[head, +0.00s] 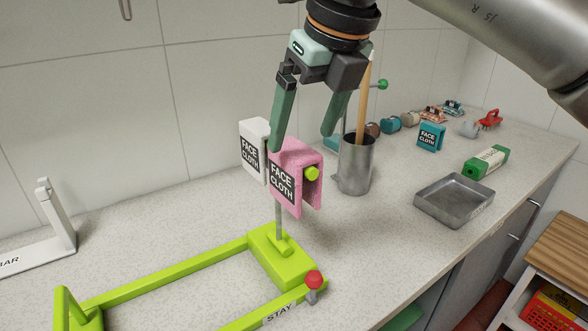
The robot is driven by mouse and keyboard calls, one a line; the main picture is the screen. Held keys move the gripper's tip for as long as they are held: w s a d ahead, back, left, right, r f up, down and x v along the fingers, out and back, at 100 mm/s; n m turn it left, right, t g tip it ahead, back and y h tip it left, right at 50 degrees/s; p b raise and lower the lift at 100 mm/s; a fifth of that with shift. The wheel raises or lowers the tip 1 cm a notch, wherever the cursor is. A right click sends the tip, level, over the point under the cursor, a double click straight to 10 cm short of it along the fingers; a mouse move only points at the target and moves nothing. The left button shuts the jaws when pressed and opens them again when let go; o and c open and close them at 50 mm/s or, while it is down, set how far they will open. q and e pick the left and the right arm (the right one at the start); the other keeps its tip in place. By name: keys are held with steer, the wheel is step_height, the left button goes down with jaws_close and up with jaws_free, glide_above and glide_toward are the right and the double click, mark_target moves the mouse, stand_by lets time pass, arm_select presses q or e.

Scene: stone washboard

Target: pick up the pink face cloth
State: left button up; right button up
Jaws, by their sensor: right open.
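The pink face cloth (296,155) hangs folded over a short rail with a bright green round end, and has a black "FACE CLOTH" label on its front. The rail sits on a thin post rising from a lime-green stand (283,262). My right gripper (302,142) is open and points down, with its green fingers just above the pink cloth. Its left fingertip overlaps the cloth's upper left edge in the picture; I cannot tell if they touch. My left gripper is out of view.
A white face cloth (252,150) hangs just left of the pink one. A metal cup (355,165) holding a wooden stick stands close on the right. A teal face cloth (431,137), a metal tray (455,200) and a green tube (486,162) are farther right. A red knob (313,280) stands in front.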

mark_target(290, 168)
steer(key=x, duration=0.8)
steer(key=shift+a+f, duration=0.2)
steer(key=shift+a, duration=0.05)
jaws_close()
stand_by(0.5)
